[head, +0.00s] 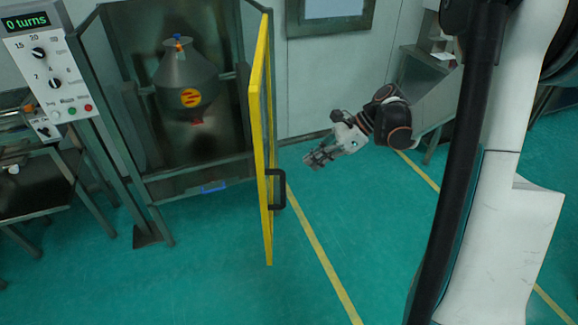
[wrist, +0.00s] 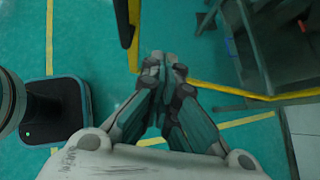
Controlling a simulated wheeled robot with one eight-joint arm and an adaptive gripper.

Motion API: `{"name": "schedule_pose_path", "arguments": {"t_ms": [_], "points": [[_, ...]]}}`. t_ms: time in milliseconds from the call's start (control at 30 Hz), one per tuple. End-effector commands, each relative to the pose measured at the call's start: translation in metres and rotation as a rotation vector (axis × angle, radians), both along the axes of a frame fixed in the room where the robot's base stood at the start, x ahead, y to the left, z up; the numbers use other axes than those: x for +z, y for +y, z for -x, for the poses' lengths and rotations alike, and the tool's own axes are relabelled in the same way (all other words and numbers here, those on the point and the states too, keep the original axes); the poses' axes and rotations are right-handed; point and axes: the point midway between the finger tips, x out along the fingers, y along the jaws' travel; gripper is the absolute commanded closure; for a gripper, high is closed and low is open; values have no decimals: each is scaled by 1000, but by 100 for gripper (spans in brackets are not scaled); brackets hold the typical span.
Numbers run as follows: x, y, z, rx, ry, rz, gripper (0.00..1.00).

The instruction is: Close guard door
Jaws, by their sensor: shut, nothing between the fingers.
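The guard door (head: 262,130) has a yellow frame and stands open, swung out toward me from the right side of the machine enclosure. Its dark handle (head: 279,188) is on the door's right-hand face, low down. My gripper (head: 313,158) is to the right of the door, apart from it and from the handle. In the wrist view my gripper (wrist: 166,62) is shut and empty. The yellow door frame (wrist: 230,88) shows beyond the fingers there, and the dark handle (wrist: 124,22) shows at the top, left of the fingertips.
The enclosure (head: 200,185) holds a grey double-cone vessel (head: 187,80). A control panel (head: 48,60) reading "0 turns" stands at its left. A bench (head: 35,180) is at far left. Green floor (head: 350,235) right of the door is clear.

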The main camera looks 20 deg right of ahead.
Motion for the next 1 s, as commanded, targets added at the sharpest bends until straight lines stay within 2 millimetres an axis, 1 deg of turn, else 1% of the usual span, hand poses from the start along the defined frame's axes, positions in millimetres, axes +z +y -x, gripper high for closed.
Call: {"name": "schedule_pose_path", "arguments": {"t_ms": [33, 500, 600, 733, 833, 1000], "points": [[-7, 5, -2, 3, -1, 0, 100], [-70, 65, -22, 6, -3, 3, 100], [-67, 80, -27, 6, -3, 3, 100], [-66, 93, -32, 4, -3, 3, 100], [-66, 97, -34, 3, -3, 3, 100], [-65, 99, -35, 1, -3, 3, 100]]}}
